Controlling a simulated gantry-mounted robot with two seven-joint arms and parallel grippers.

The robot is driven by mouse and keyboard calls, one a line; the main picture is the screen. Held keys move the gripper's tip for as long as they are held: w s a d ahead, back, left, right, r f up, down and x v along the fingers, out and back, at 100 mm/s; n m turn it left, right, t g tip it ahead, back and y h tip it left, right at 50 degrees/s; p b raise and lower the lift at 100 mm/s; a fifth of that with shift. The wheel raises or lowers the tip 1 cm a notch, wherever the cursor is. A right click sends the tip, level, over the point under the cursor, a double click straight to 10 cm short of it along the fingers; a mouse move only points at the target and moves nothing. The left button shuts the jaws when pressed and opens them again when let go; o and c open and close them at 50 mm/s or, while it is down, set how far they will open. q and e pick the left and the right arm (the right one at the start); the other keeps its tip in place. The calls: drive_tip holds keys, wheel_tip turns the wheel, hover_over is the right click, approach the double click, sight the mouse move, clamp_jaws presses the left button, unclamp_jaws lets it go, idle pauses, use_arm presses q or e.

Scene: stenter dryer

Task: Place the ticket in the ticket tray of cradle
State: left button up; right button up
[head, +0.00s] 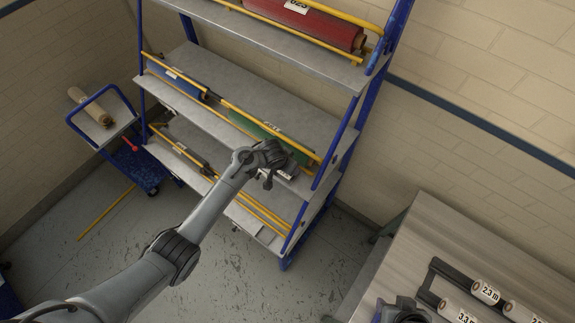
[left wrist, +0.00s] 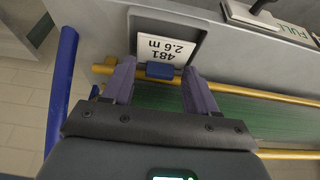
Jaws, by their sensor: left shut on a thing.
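The ticket (left wrist: 166,48) is a white card reading 481 and 2.6 m, upside down in the left wrist view, with a blue tab (left wrist: 160,70) at its near edge. My left gripper (left wrist: 160,80) is shut on the tab; it also shows in the head view (head: 270,170) at the right end of the rack's middle shelf. The card lies over or in a grey-rimmed ticket tray (left wrist: 190,22) at the shelf front; I cannot tell whether it touches the tray floor. A green roll (head: 250,124) lies behind yellow bars in this cradle. A dark part of my right arm (head: 405,312) shows at the bottom edge.
The blue-framed rack (head: 347,140) holds a red roll (head: 310,24) above and a blue roll (head: 178,82) on the left. A table (head: 460,240) with small labelled rolls is at right, a blue trolley (head: 125,160) at left.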

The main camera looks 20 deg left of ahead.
use_arm(q)
drive_tip(key=shift+f, duration=0.1)
drive_tip(key=shift+f, duration=0.25)
drive_tip(key=shift+s+a+f, duration=0.1)
drive_tip(key=shift+s+f, duration=0.1)
drive_tip(key=shift+f, duration=0.2)
drive_tip(key=o, duration=1.1)
drive_tip(key=shift+f+b, duration=0.15)
drive_tip(key=shift+b, duration=0.15)
drive_tip(key=shift+r, duration=0.4)
drive_tip(key=w+p+v, duration=0.1)
drive_tip(key=p+v, duration=0.2)
drive_tip(key=v, duration=1)
drive_tip(key=shift+n+g+y, duration=0.3)
drive_tip(key=shift+n+y, duration=0.2)
drive_tip(key=shift+n, duration=0.1)
drive_tip(key=s+a, duration=0.1)
drive_tip(key=s, duration=0.8)
drive_tip(key=s+a+r, duration=0.1)
drive_tip(key=s, duration=0.9)
drive_tip(key=s+a+r, duration=0.1)
drive_tip(key=s, duration=0.9)
drive_tip(key=shift+a+r, duration=0.25)
drive_tip(key=shift+a, duration=0.05)
